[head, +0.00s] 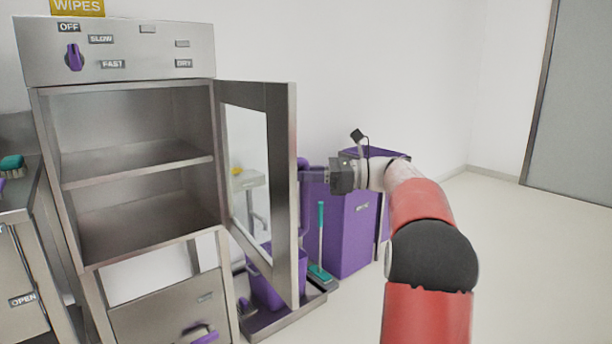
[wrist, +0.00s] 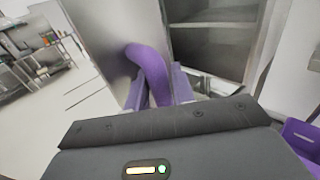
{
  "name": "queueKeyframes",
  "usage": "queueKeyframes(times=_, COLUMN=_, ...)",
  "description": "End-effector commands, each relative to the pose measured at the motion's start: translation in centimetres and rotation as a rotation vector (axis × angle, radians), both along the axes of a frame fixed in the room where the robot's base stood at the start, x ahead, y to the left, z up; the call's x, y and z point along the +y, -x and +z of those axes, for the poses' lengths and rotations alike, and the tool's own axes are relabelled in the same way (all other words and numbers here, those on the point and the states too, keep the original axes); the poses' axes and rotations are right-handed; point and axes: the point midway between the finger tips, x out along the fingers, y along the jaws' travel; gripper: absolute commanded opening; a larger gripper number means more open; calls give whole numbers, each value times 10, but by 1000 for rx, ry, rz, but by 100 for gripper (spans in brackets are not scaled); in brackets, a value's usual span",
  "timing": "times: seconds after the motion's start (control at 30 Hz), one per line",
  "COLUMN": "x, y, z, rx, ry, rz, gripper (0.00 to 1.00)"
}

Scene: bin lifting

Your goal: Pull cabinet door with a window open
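The steel cabinet (head: 222,155) has its windowed door (head: 284,200) swung wide open, hinged on the right side of the compartment. The glass pane (head: 248,170) shows the room through it. A curved purple handle (head: 303,165) is on the door's outer face; it also shows large in the wrist view (wrist: 152,68). My gripper (head: 312,175) reaches the handle from the right. In the wrist view its fingers (wrist: 160,92) lie close on both sides of the handle's lower part, shut on it. The fingertips are partly hidden by the handle.
The open compartment has a shelf (head: 140,162) and looks empty. A purple bin (head: 278,280) and a teal brush (head: 320,245) stand below the door. A larger purple cabinet (head: 350,230) stands behind my gripper. Floor (head: 530,270) on the right is clear.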

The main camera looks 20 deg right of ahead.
Motion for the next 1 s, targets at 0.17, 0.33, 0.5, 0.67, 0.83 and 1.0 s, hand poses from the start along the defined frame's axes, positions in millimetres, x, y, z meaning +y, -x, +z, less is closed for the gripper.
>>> queueKeyframes(times=0.17, x=0, y=0, z=-1, rx=2, ry=1, rz=1, gripper=39)
queueKeyframes(times=0.33, x=-1, y=1, z=-1, rx=3, ry=2, rz=1, gripper=39)
queueKeyframes(times=0.5, x=-13, y=6, z=-2, rx=3, ry=2, rz=-1, gripper=39)
queueKeyframes(times=0.67, x=-38, y=18, z=-2, rx=3, ry=2, rz=-2, gripper=39)
queueKeyframes(times=0.83, x=-60, y=30, z=-1, rx=2, ry=1, rz=0, gripper=39)
queueKeyframes(times=1.0, x=-69, y=34, z=-1, rx=3, ry=1, rz=2, gripper=39)
